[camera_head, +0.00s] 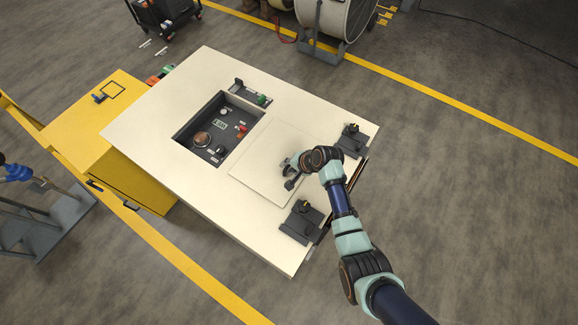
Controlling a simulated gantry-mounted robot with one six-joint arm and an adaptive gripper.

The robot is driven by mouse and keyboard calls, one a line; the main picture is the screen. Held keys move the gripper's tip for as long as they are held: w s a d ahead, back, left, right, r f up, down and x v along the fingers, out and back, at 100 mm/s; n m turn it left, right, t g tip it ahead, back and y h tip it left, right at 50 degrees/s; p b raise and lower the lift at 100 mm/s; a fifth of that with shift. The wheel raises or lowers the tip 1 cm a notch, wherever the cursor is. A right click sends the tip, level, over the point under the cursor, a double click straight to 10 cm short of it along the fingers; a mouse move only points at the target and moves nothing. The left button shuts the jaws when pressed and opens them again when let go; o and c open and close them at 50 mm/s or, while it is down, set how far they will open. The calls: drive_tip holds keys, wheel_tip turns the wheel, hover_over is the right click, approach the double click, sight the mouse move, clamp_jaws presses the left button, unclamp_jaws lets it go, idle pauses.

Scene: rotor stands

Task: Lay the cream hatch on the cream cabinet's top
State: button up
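The cream cabinet (145,130) has a broad flat top with a rectangular opening; a dark recessed panel (218,128) with knobs, a red part and a round copper-coloured part shows inside. The cream hatch (262,172), a flat square plate, is over the cabinet top just right of the opening, which it leaves uncovered. I cannot tell whether it rests on the top or is slightly above it. My gripper (291,174) is over the hatch's right half, pointing down at it. The wrist and the small view hide the fingertips, so their grip is unclear.
Dark fixtures stand on the cabinet top at the right corner (351,140), near edge (301,222) and far edge (250,93). A yellow cabinet (95,135) adjoins on the left. The cream top left of the opening is clear.

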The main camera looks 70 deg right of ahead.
drive_tip(key=shift+s+r, duration=0.2)
drive_tip(key=shift+r, duration=0.3)
drive_tip(key=p+v, duration=0.1)
drive_tip(key=v, duration=1)
drive_tip(key=shift+s+a+p, duration=0.1)
drive_tip(key=shift+p, duration=0.2)
drive_tip(key=shift+r, duration=0.1)
drive_tip(key=w+a+r+n+t, duration=0.1)
drive_tip(key=w+a+r+n, duration=0.4)
drive_tip(key=w+a, duration=0.3)
drive_tip(key=w+a+r+n+t, duration=0.1)
drive_tip(key=w+a+r+n, duration=0.4)
drive_tip(key=w+a, duration=0.3)
drive_tip(key=a+r+n+t, duration=0.1)
drive_tip(key=a+r+n, duration=0.2)
drive_tip(key=a, duration=0.5)
drive_tip(key=a+r+n+t+y, duration=0.1)
drive_tip(key=a+r+n, duration=0.3)
drive_tip(key=a+r, duration=0.2)
drive_tip(key=a+r+n+t, duration=0.2)
drive_tip(key=a+r, duration=0.3)
drive_tip(key=a, duration=0.5)
drive_tip(key=shift+w+a+r+n+y, duration=0.1)
drive_tip(key=shift+w+r+n+y, duration=0.15)
drive_tip(key=shift+n, duration=0.55)
